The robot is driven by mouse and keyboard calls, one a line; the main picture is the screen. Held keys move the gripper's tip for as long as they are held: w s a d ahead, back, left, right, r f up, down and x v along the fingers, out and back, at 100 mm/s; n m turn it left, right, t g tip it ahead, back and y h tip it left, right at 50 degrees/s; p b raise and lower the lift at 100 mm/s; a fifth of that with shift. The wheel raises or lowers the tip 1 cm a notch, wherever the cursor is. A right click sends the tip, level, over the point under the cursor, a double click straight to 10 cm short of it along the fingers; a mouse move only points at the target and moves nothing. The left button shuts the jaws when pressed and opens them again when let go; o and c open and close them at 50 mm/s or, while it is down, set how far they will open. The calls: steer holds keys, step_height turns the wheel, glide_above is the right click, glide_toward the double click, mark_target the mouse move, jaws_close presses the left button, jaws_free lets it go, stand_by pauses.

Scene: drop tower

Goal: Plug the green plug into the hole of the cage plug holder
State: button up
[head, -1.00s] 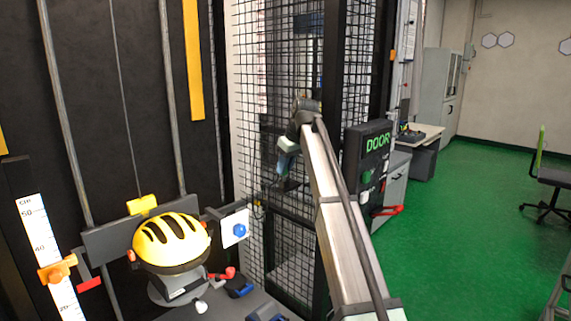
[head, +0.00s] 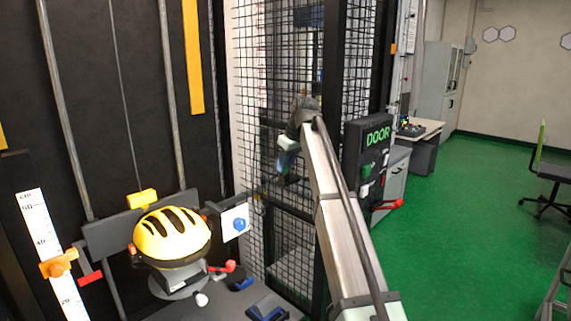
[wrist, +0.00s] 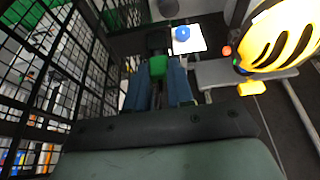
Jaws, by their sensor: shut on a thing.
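My gripper (wrist: 160,75) is shut on the green plug (wrist: 157,67), which shows between the tips of its blue fingers in the wrist view. In the head view my gripper (head: 287,160) hangs in front of the wire mesh cage, and the plug in it cannot be made out. A dark block (wrist: 157,41) lies just beyond the plug in the wrist view; I cannot tell if it is the cage plug holder. The holder's hole is not clearly visible, and the plug is not seen to be inside anything.
The mesh cage (head: 262,120) stands close to my gripper. A yellow helmet (head: 172,236) sits on a stand at the left. A white plate with a blue knob (head: 239,225) is between them. A panel marked DOOR (head: 378,136) is right of my arm.

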steer(key=shift+f, duration=0.2)
steer(key=o, duration=0.9)
steer(key=shift+o, duration=0.2)
steer(key=shift+r, duration=0.15)
steer(key=v, duration=1.3)
steer(key=shift+r, duration=0.25)
steer(key=shift+s+d, duration=0.1)
steer(key=shift+d, duration=0.05)
